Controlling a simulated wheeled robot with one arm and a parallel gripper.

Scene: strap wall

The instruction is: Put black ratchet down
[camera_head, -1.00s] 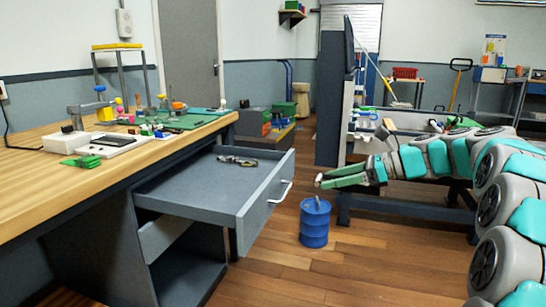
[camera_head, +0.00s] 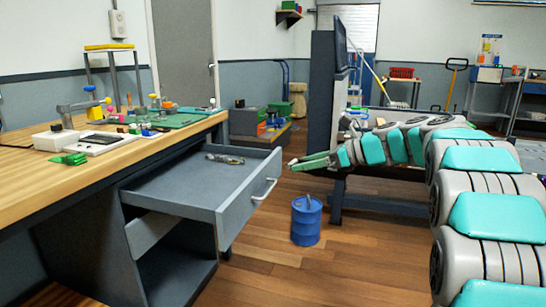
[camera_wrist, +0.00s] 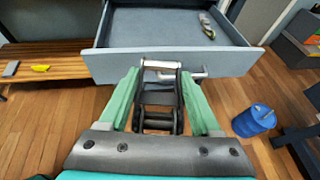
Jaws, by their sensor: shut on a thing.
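The black ratchet (camera_wrist: 158,118) is between the green fingers of my gripper (camera_wrist: 161,76) in the wrist view, with a light metal bar at its far end. My gripper is shut on it. In the head view my gripper (camera_head: 306,162) is in the air to the right of the open grey drawer (camera_head: 168,190). The ratchet cannot be made out there. In the wrist view the drawer (camera_wrist: 113,65) lies just beyond the ratchet, and its handle is partly hidden behind it. Another metal-and-dark item (camera_head: 225,158) lies inside the drawer; it also shows in the wrist view (camera_wrist: 207,25).
A blue drum (camera_head: 306,222) stands on the floor right of the drawer. The wooden workbench (camera_head: 50,185) holds a white box, a green mat and several small tools. Most of the drawer floor is bare. A dark-framed stand (camera_head: 322,90) rises behind my arm.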

